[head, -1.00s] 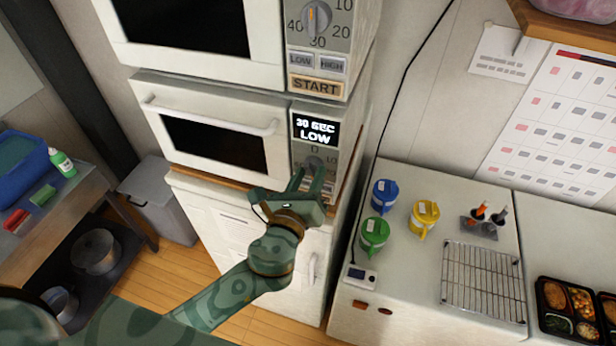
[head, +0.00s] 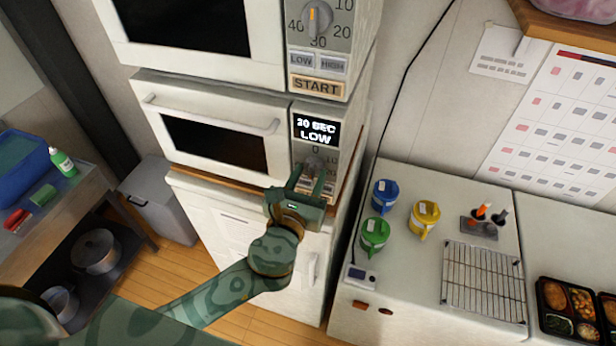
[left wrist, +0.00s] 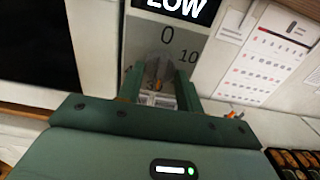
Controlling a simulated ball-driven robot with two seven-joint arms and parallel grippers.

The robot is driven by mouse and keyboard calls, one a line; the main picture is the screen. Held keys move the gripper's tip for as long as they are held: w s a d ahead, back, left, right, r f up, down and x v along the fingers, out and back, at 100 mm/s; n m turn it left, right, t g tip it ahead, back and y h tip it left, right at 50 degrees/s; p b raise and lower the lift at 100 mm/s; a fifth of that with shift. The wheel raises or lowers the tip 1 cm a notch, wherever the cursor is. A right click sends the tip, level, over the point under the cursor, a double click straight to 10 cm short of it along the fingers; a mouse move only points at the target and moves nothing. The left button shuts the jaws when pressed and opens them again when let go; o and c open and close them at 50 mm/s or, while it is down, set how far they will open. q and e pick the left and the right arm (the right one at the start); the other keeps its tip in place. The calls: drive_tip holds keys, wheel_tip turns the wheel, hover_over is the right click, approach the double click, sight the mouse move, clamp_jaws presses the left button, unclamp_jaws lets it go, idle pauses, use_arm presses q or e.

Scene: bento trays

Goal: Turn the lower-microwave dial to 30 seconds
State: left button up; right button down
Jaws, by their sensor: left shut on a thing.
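The lower microwave (head: 215,140) is white, with a dark window and a control panel at its right. Its display (head: 316,130) shows LOW below a seconds figure that looks like 20 SEC, with the first digit blurred. The grey dial (head: 314,163) sits just under the display, partly hidden by my left gripper (head: 307,180). In the left wrist view the fingers of my left gripper (left wrist: 158,88) stand on both sides of the dial (left wrist: 158,70), shut on it. An orange mark shows on the dial, and 0 and 10 are printed above it. My right gripper is out of view.
The upper microwave (head: 200,62) stands on the lower one, with its own dial (head: 317,17). Right of them, a counter holds blue (head: 384,194), green (head: 375,233) and yellow (head: 425,217) cups, a wire rack (head: 482,277) and a bento tray (head: 570,308).

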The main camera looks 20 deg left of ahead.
use_arm(q)
drive_tip(key=shift+r, duration=0.15)
drive_tip(key=o, duration=1)
drive_tip(key=shift+w, duration=0.1)
drive_tip(key=s+b, duration=0.1)
drive_tip(key=s, duration=1.5)
drive_tip(key=shift+a, duration=0.25)
drive_tip(key=shift+s, duration=0.1)
